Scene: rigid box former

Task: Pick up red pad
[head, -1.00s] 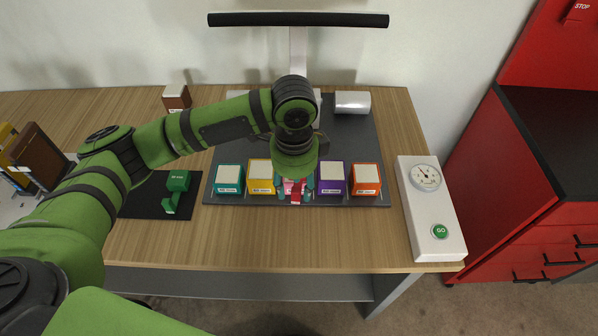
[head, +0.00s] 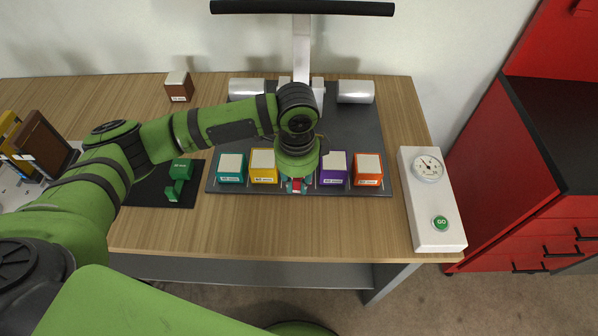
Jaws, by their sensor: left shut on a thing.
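The red pad (head: 297,186) stands in the row of coloured pads on the dark board, between the yellow pad (head: 263,166) and the purple pad (head: 333,168). Only a small part of its front shows. My left gripper (head: 296,183) points down over it and is shut on it. The wrist hides most of the red pad and the fingers, so I cannot tell whether the pad touches the board. My right gripper is not in view.
A teal pad (head: 231,168) and an orange pad (head: 368,169) stand at the row's ends. Silver cylinders (head: 355,92) lie behind. A brown block (head: 179,87) sits back left, a green piece (head: 180,170) on a dark mat. A white gauge panel (head: 431,205) is at right.

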